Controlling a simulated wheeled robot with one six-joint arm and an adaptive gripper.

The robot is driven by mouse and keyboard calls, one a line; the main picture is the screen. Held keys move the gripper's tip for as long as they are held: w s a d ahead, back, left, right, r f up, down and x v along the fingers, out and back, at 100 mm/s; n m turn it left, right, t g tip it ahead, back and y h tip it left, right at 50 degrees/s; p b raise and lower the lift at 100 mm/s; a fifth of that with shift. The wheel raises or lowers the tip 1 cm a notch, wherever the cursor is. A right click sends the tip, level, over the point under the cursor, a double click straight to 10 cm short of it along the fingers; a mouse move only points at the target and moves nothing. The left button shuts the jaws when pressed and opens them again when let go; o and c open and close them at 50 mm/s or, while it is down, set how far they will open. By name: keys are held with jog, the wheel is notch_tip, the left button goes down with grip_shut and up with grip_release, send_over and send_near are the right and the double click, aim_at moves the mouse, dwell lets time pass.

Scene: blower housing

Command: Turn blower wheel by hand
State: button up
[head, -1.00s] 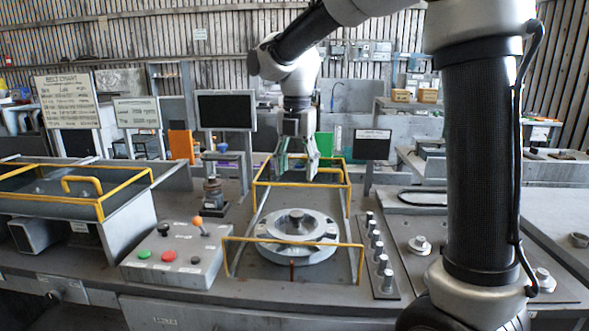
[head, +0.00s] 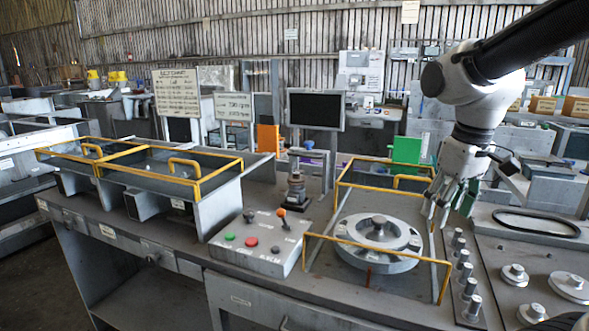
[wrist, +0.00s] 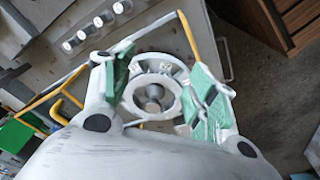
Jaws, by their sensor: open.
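The blower wheel (head: 378,236) is a round grey metal disc with a raised hub, lying flat on the bench inside a yellow-railed frame (head: 372,250). In the wrist view the wheel (wrist: 153,88) shows between the fingers, with its hub at the centre. My gripper (head: 452,207) is above and to the right of the wheel in the head view, pointing down. Its green-padded fingers (wrist: 160,95) are spread apart with nothing between them. It is apart from the wheel.
A control box (head: 262,243) with green and red buttons and an orange-knobbed lever stands left of the wheel. A row of metal pegs (head: 463,268) lies to the right. A black belt ring (head: 536,223) lies farther right. Yellow rails rise around the wheel.

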jog(key=s+d+m+t, duration=0.35)
jog(key=s+d, duration=0.25)
jog(key=s, duration=0.4)
jog(key=n+g, duration=0.4)
jog(key=g, duration=0.1)
send_over(379, 219)
jog(key=shift+w+f, duration=0.2)
jog(key=shift+f, duration=0.85)
jog(key=shift+s+f+n, duration=0.2)
jog(key=shift+n, duration=0.15)
notch_tip(379, 219, down, 7)
jog(key=shift+f, duration=0.2)
jog(key=shift+c, duration=0.3)
grip_shut()
